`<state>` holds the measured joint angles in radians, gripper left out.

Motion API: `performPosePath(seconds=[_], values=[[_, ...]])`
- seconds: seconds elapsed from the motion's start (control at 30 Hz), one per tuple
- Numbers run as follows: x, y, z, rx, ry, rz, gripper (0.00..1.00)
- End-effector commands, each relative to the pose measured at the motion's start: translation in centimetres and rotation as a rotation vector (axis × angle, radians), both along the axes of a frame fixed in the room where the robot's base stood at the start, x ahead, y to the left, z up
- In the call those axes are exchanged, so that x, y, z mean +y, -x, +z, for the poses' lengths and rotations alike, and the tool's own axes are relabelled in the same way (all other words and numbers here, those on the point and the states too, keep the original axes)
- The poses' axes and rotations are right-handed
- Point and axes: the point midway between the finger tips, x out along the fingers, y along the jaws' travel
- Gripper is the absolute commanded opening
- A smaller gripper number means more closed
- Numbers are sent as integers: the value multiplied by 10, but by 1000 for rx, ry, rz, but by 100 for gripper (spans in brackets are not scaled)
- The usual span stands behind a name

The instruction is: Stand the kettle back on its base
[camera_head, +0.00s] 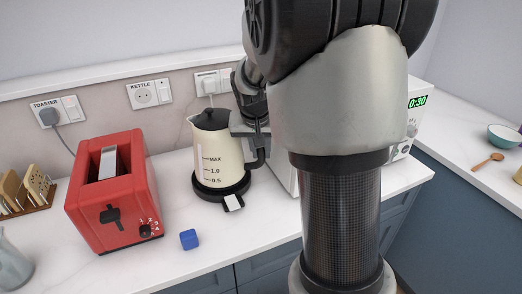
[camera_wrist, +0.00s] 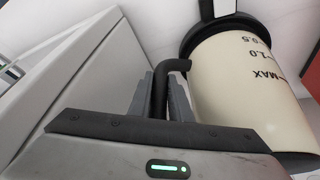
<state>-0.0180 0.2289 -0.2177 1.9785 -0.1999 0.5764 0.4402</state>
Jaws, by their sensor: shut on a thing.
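The cream kettle (camera_head: 218,158) with a black lid stands upright over its round black base (camera_head: 221,192) on the counter, right of the toaster. No gap shows between kettle and base, but I cannot tell whether it is fully seated. The kettle also fills the right of the wrist view (camera_wrist: 240,85), upside down there. My gripper (camera_head: 257,132) is at the kettle's right side, shut on its black handle (camera_wrist: 176,66). The jaws show on both sides of the handle in the wrist view (camera_wrist: 163,100). My arm hides part of the counter to the right.
A red toaster (camera_head: 112,195) stands left of the kettle, with a blue cube (camera_head: 189,239) between them near the front. A white microwave (camera_head: 403,130) is close behind my arm on the right. A toast rack (camera_head: 28,190) is far left. Wall sockets (camera_head: 150,94) line the back.

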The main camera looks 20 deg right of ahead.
Motion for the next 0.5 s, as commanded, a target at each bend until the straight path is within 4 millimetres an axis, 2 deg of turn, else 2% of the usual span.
performPosePath(seconds=[0.5], values=[[0,-2,-2,-7,-1,-1,0]])
